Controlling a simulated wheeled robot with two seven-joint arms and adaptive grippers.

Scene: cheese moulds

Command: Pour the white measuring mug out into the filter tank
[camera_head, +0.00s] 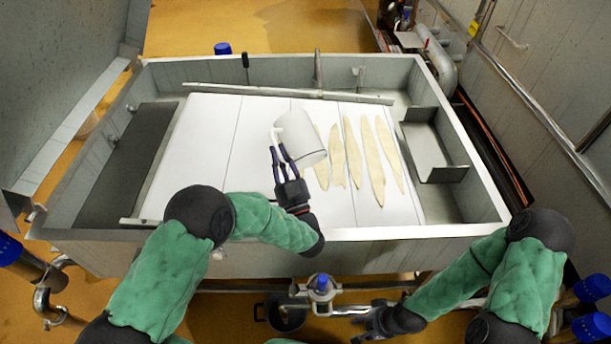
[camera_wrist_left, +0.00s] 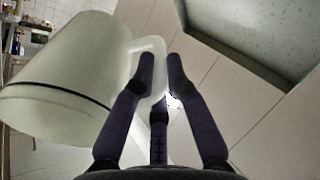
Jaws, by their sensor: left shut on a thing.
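The white measuring mug (camera_head: 304,136) hangs over the filter tank (camera_head: 280,232), a wide grey metal basin with white panels inside. My left gripper (camera_head: 277,158) is shut on the mug's handle, with the mug to its upper right. In the left wrist view the mug (camera_wrist_left: 70,75) looks strongly tilted, and its handle sits between the fingers (camera_wrist_left: 161,75). The mug's inside is hidden, and I see no liquid leaving it. My right gripper (camera_head: 368,325) is low in front of the tank, apart from the mug; its fingers are not clear.
Several long pale strips (camera_head: 372,165) lie on the white panels right of the mug. A metal box-like part (camera_head: 425,147) stands at the tank's right end. A valve with a blue top (camera_head: 322,284) and a dark bucket (camera_head: 285,315) are below the front wall.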

